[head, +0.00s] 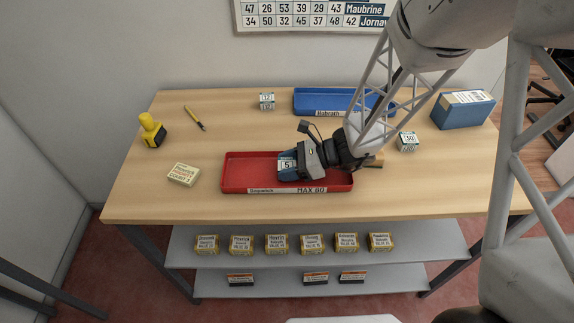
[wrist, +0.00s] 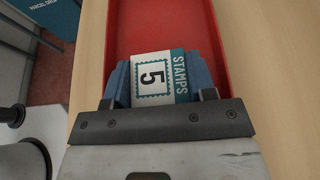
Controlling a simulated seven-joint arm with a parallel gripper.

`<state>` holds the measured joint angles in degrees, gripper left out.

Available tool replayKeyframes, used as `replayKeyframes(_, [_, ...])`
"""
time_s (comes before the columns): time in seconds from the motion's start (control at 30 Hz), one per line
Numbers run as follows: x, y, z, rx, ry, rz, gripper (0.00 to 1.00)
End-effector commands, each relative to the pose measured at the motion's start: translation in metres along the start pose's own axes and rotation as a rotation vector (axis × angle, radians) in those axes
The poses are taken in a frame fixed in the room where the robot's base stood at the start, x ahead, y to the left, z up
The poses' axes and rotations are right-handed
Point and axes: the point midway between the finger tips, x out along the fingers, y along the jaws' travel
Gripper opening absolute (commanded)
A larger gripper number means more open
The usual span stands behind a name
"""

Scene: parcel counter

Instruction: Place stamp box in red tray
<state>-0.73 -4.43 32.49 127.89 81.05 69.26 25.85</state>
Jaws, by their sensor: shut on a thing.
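The stamp box (wrist: 158,80) is white and teal, with a large 5 and the word STAMPS on its face. My gripper (head: 291,167) is shut on it, with blue fingers on both sides in the wrist view (wrist: 159,84). The box shows partly in the head view (head: 286,164). My gripper and arm hide the tray's right part.
A blue tray (head: 312,101) is behind. White-teal boxes stand at the back (head: 267,101) and right (head: 408,142). A blue box (head: 463,110) is far right. A cream box (head: 182,174), yellow stamper (head: 152,130) and pen (head: 195,118) are left. Several small boxes sit on the shelves (head: 190,250) below.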

Motion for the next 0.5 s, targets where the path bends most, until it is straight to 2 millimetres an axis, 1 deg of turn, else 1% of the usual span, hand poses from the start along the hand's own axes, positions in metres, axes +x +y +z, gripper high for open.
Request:
replayKeyframes(0.43, [0.0014, -0.0001, -0.0034, 0.0, 0.0, 0.0, 0.27])
replayKeyframes(0.47, [0.0012, -0.0002, -0.003, 0.0, 0.0, -0.001, 0.55])
replayKeyframes(0.5, [0.0012, -0.0002, -0.003, 0.0, 0.0, -0.001, 0.61])
